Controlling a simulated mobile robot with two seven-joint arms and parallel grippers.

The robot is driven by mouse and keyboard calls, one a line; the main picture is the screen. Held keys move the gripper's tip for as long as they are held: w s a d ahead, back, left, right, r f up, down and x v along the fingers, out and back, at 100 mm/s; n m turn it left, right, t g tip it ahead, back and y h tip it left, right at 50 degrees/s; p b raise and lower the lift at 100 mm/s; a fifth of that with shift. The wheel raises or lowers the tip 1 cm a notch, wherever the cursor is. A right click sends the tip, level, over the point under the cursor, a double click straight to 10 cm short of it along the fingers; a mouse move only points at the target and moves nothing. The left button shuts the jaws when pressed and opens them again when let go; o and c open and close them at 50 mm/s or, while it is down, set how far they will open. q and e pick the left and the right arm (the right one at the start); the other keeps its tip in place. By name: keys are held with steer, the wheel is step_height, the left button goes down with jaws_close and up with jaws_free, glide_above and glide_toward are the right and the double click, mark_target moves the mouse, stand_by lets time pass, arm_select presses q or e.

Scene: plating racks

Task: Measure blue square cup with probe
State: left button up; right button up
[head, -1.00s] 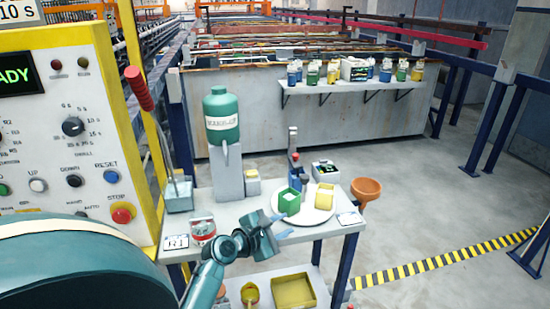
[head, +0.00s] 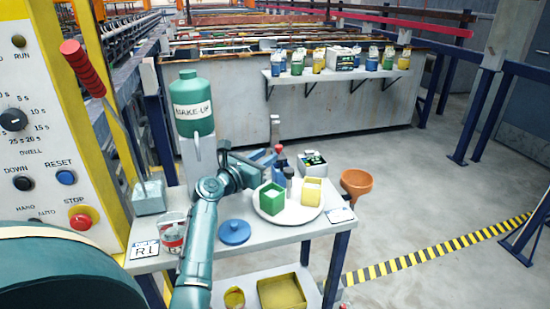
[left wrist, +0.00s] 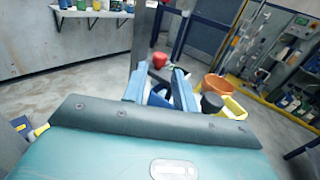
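My left gripper (head: 268,158) is over the back of a round white plate (head: 270,213), behind the green square cup (head: 271,197). In the left wrist view its two fingers (left wrist: 160,88) are apart, with something blue (left wrist: 158,99) low between them. It may be the blue square cup; whether the fingers touch it I cannot tell. I cannot tell which is the probe. My right gripper is not in view.
A yellow square cup (head: 312,191) is on the plate. A blue lid (head: 235,232) and red-white can (head: 173,232) are in front. A green make-up bottle (head: 193,105) stands left.

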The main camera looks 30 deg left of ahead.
mark_target(276, 150)
arm_select(q)
steer(key=w+b, duration=0.1)
steer(key=w, duration=0.1)
steer(key=w+b, duration=0.1)
steer(key=w, duration=0.1)
steer(key=shift+d+f, duration=0.15)
steer(key=shift+w, duration=0.45)
jaws_close()
